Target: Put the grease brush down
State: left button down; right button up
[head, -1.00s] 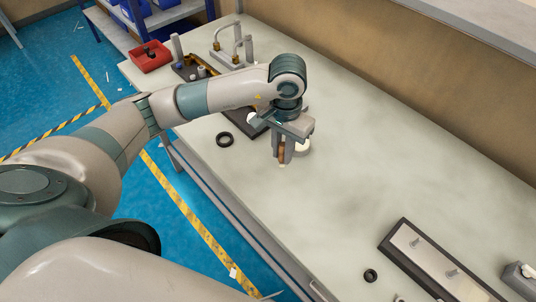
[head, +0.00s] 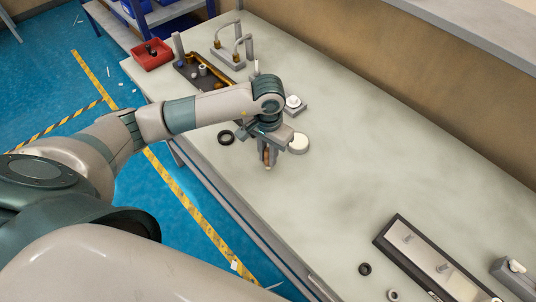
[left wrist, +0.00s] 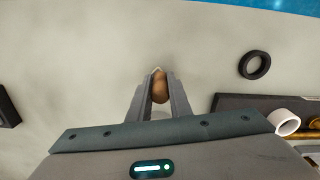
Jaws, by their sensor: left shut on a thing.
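The grease brush (head: 267,156) has a brown handle and is held between the fingers of my left gripper (head: 269,158). In the left wrist view the brown brush (left wrist: 160,88) sits between the two grey fingers of the left gripper (left wrist: 159,92), with a pale tip at its far end. The gripper is shut on it and points down, close over the table (head: 330,200). I cannot tell whether the brush touches the table. My right gripper is not in view.
A black ring (head: 226,138) lies left of the gripper. A white round piece (head: 299,143) is close on its right. A dark tray (head: 205,72) and a red bin (head: 151,55) stand farther back. A fixture plate (head: 430,262) lies at front right. The middle table is clear.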

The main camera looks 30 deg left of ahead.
pick_arm(q)
jog(key=shift+f, duration=0.65)
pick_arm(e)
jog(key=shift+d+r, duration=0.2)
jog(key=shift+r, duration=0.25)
pick_arm(q)
jog(key=shift+f, duration=0.1)
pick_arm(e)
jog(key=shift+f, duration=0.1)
pick_arm(q)
jog(key=c, duration=1.6)
grip_release()
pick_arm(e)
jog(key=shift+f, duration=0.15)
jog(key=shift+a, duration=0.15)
